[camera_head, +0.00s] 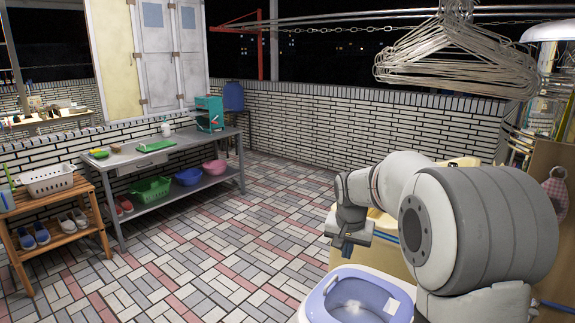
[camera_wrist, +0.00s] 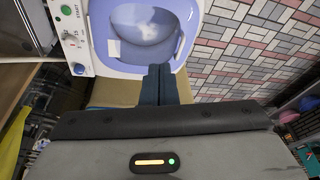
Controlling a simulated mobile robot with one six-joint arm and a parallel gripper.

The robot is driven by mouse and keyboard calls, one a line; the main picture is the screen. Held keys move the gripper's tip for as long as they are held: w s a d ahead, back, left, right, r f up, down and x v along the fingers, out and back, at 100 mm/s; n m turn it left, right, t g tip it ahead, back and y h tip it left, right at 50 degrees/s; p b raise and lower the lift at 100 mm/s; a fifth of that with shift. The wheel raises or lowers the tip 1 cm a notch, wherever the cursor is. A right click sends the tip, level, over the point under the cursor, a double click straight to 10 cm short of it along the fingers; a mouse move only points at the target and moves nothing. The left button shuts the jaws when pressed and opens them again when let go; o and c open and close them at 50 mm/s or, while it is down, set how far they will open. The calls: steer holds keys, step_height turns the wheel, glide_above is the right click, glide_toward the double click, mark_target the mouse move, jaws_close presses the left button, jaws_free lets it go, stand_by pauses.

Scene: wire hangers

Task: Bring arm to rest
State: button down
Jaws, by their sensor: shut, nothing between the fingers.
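My arm reaches in from the lower right in the head view and is bent, with my gripper (camera_head: 349,243) pointing down at its left end. In the wrist view the two dark fingers of my gripper (camera_wrist: 160,70) lie together, shut and empty. They overlap the near rim of an open lavender washing machine (camera_wrist: 112,62). The same machine (camera_head: 329,292) stands below my gripper in the head view. Wire hangers (camera_head: 450,65) hang in a bunch from a rail at the top right, above my arm and apart from it.
A metal sink table (camera_head: 150,157) with coloured basins below stands along the left wall. A wooden shelf (camera_head: 60,205) with shoes is at the far left. The tiled floor (camera_head: 210,235) between is clear. A wooden cabinet (camera_head: 553,220) stands close at the right.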

steer(key=s+r+n+p, duration=0.2)
steer(key=s+n, duration=0.2)
steer(key=s, duration=2.6)
steer(key=shift+n+y, duration=0.3)
steer(key=shift+y, duration=0.1)
steer(key=shift+a, duration=0.1)
